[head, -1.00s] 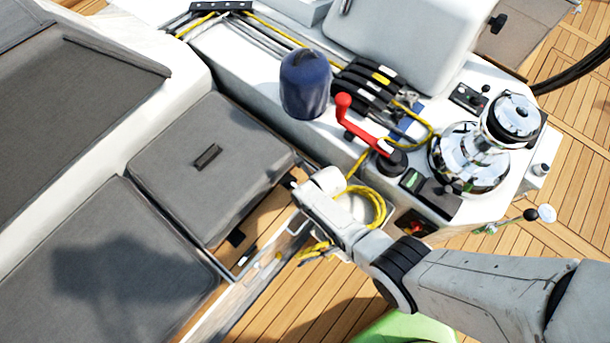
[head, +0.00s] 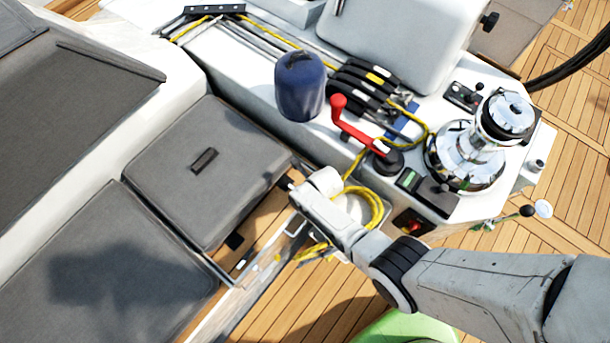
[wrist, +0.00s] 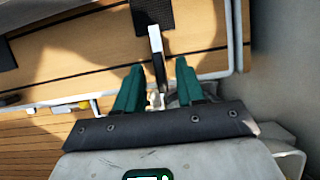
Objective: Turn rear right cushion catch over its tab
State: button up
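In the wrist view, a silver-grey lever-like catch (wrist: 156,45) hangs below a black woven tab (wrist: 152,13) on the wooden seat front. My gripper (wrist: 159,68) points at it with its two teal fingers apart, one on each side of the catch's lower end. I cannot tell whether either finger touches it. In the head view, the grey seat cushion (head: 225,140) lies left of my gripper; my wrist hides the fingers and the catch there. Another dark tab (head: 235,240) shows on the seat front, nearer the camera.
A white rail (wrist: 237,40) runs along the seat front, close to my gripper's right. A coiled yellow rope (head: 375,205), a red-handled crank (head: 350,120), a blue cover (head: 299,88) and a chrome winch (head: 465,155) are beyond my wrist. Teak deck (head: 300,300) is open below.

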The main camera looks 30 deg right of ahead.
jog(key=p+v, duration=0.2)
jog(key=v, duration=0.8)
jog(key=shift+r+p, duration=0.3)
jog(key=shift+p, duration=0.05)
jog(key=shift+s, duration=0.1)
